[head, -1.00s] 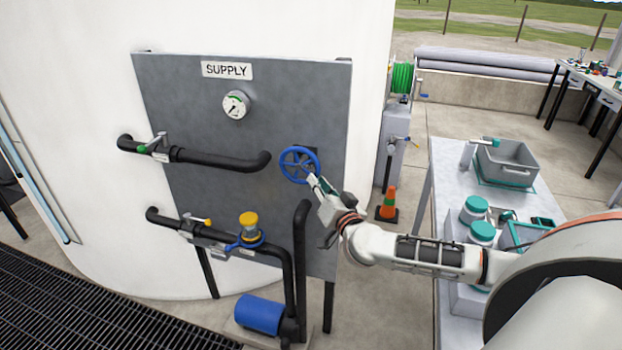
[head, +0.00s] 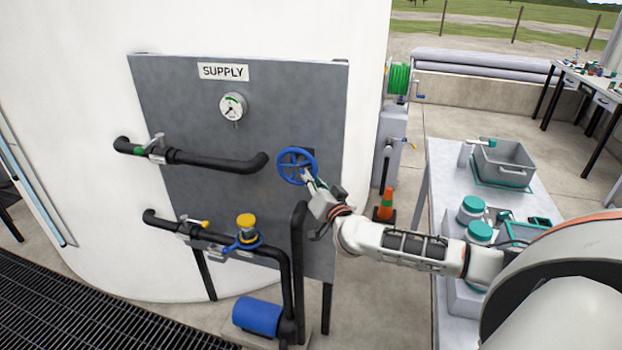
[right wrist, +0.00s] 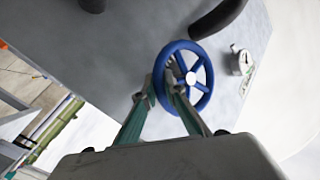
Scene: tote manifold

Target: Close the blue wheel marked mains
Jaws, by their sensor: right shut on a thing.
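The blue wheel (head: 296,166) is a spoked handwheel on the right part of the grey supply panel (head: 200,92). It also shows in the right wrist view (right wrist: 198,47), facing my fingers. My right gripper (head: 309,178) is at the wheel's lower right rim. In the right wrist view my right gripper (right wrist: 165,82) has its two fingers on either side of the rim, shut on it. No mains mark is readable near the wheel. My left gripper is not in view.
A black pipe (head: 215,162) ends left of the wheel, and another pipe (head: 299,240) rises below it. A gauge (head: 232,107) sits above. A yellow-capped fitting (head: 246,221) and blue pump (head: 257,315) are lower. A table (head: 445,185) with a grey crate (head: 507,163) stands at right.

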